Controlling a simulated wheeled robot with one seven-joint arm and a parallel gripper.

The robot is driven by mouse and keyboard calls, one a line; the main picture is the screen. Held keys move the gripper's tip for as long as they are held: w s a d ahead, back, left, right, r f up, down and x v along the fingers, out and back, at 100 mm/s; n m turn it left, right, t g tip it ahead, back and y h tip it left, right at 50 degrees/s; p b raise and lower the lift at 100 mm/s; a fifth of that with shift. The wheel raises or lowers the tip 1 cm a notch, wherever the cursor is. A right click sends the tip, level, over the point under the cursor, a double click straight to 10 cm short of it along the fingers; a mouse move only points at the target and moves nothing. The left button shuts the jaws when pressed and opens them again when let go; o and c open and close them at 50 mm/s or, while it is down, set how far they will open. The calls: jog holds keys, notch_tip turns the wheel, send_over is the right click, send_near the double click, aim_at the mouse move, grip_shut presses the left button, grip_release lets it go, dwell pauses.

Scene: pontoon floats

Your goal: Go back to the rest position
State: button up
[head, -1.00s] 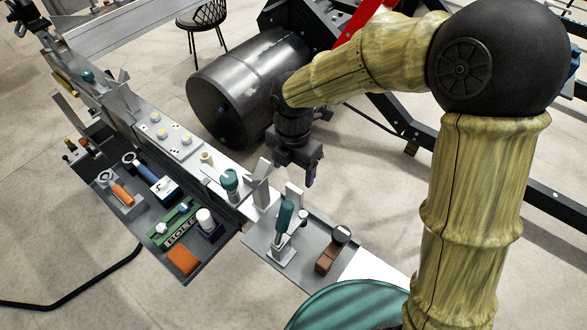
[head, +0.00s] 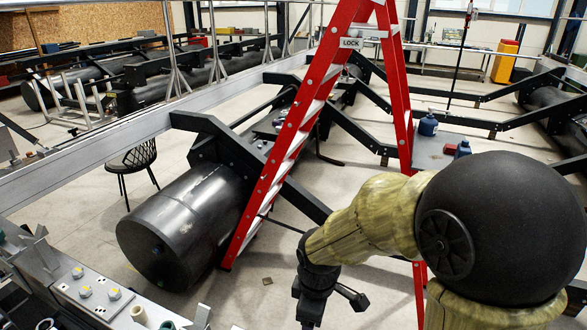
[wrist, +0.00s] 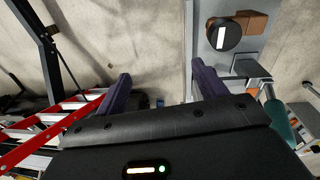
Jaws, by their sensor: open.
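My gripper (wrist: 160,72) is open and empty in the wrist view, with its two dark purple fingers apart and bare floor between them. In the head view my arm comes in from the lower right and its wrist hangs down at the bottom edge. The fingertips are cut off there. The gripper touches nothing that I can see.
In the wrist view, a brown block with a round dark top (wrist: 223,35) and a teal-handled tool (wrist: 282,122) lie right of the gripper. The head view shows a red ladder (head: 300,120), a black float (head: 185,230) and a grey bench (head: 95,290) at lower left.

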jog(key=s+d+f+m+t+b, duration=0.1)
jog(key=s+d+m, duration=0.3)
jog(key=d+m, duration=0.7)
jog(key=m, duration=0.3)
jog(key=shift+s+d+f, duration=0.1)
dwell(0.7)
